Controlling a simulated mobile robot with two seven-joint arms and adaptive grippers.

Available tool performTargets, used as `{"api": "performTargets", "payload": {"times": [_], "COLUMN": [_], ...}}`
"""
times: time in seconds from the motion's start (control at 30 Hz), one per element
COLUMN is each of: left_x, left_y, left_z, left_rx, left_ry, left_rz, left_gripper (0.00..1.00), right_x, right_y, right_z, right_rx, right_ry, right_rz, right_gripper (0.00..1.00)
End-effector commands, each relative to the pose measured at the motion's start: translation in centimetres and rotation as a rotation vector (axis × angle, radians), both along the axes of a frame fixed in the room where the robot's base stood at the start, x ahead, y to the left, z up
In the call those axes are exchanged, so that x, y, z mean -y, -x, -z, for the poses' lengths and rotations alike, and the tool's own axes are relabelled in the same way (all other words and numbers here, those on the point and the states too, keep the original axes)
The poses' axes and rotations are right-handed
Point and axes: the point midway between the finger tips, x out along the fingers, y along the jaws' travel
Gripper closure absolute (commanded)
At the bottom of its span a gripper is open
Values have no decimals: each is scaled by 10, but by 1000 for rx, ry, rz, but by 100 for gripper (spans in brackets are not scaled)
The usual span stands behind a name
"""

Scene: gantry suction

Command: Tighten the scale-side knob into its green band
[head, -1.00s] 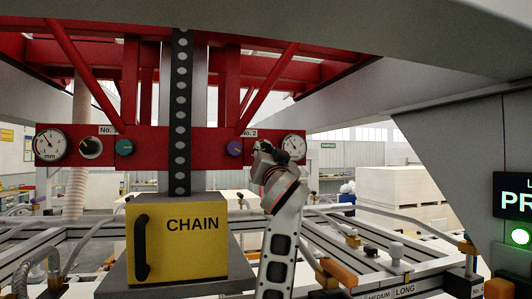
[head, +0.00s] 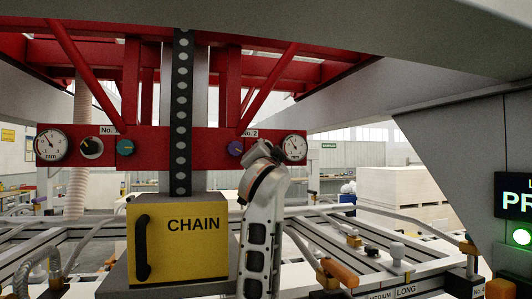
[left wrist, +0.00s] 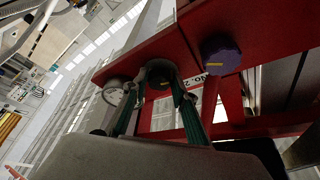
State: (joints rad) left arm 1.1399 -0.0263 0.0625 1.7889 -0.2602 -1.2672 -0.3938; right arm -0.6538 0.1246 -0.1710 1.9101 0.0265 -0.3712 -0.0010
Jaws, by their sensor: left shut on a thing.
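The black knob (left wrist: 160,76) with a yellow mark sits on the red beam, between a white dial (left wrist: 114,92) and the purple knob (left wrist: 221,56). My left gripper (left wrist: 158,88) is shut on the black knob, its green fingers on either side of it. In the head view my left gripper (head: 264,152) covers this knob, between the purple knob (head: 236,148) and the No. 2 dial (head: 294,147). I cannot make out a green band around the knob. My right gripper is not in view.
The No. 1 dial (head: 52,145), another black knob (head: 91,147) and a teal knob (head: 125,148) sit at the beam's left. A yellow CHAIN box (head: 180,243) stands below, by a dark vertical chain strip (head: 181,110).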

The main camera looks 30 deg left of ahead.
Motion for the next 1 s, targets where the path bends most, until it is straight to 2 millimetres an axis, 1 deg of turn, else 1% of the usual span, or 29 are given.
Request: {"api": "performTargets", "payload": {"times": [0.3, 0.7, 0.73, 0.77, 1.0], "left_x": [0, -1, -1, -1, 0], "left_y": [0, 0, 0, 0, 0], "left_z": [0, 1, 1, 1, 0], "left_rx": [-68, -74, -74, -74, -72], "left_ry": [-56, -59, -59, -59, -59], "left_rz": [-1, -2, -2, -2, -1], "left_gripper": [94, 94, 68, 66, 66], "right_x": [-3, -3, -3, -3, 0], "right_y": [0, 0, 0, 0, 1], "right_z": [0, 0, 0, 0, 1], "right_rx": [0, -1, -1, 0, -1], "right_ry": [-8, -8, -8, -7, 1], "right_rz": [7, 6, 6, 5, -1], "right_gripper": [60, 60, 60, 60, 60]}}
